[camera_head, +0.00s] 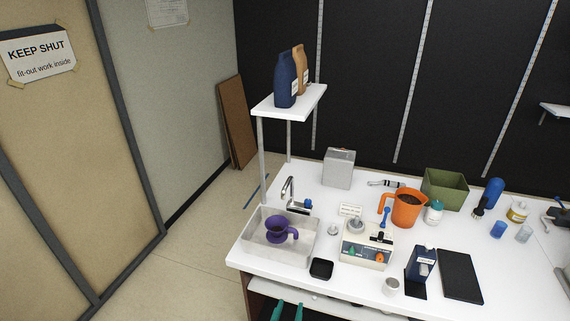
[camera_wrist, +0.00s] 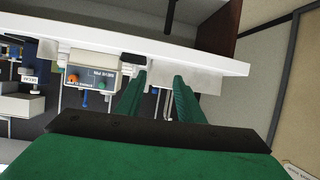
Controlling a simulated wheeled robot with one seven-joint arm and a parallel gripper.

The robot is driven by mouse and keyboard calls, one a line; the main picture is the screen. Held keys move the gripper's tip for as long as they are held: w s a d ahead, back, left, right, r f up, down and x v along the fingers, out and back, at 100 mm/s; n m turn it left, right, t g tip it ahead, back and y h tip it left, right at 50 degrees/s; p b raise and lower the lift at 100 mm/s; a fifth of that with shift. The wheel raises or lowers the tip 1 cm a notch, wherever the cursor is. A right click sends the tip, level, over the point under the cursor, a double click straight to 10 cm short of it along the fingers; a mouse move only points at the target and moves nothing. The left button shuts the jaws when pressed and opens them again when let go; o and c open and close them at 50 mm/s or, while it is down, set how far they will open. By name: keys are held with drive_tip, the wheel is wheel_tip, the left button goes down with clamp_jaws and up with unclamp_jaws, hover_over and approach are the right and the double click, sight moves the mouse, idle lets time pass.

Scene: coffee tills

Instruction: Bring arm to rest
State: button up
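My gripper (camera_head: 288,309) shows at the bottom edge of the head view as two green fingertips, just in front of the white counter's (camera_head: 262,264) front edge and below its top. In the wrist view, my gripper (camera_wrist: 158,80) has its two green fingers apart, with nothing between them. The wrist view is upside down, with the counter edge (camera_wrist: 215,62) beyond the fingertips. Most of my arm is out of sight.
A sink (camera_head: 257,252) holding a purple dripper (camera_head: 279,230) is nearest the gripper. A black tray (camera_head: 321,268), a cream machine (camera_head: 366,253) and an orange jug (camera_head: 405,209) stand to the right. Open floor (camera_head: 180,270) lies left of the counter.

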drive_tip(key=s+a+f+n+y, duration=0.1)
drive_tip(key=s+f, duration=0.2)
drive_tip(key=s, duration=0.5)
drive_tip(key=s+f+n+y, duration=0.1)
drive_tip(key=s+f+y, duration=0.15)
drive_tip(key=s, duration=0.65)
drive_tip(key=s+r+t, duration=0.1)
drive_tip(key=s+r, duration=0.2)
drive_tip(key=s, duration=0.5)
drive_tip(key=s+r+t, duration=0.1)
drive_tip(key=s+r, duration=0.2)
drive_tip(key=s, duration=0.6)
drive_tip(key=shift+s, duration=0.25)
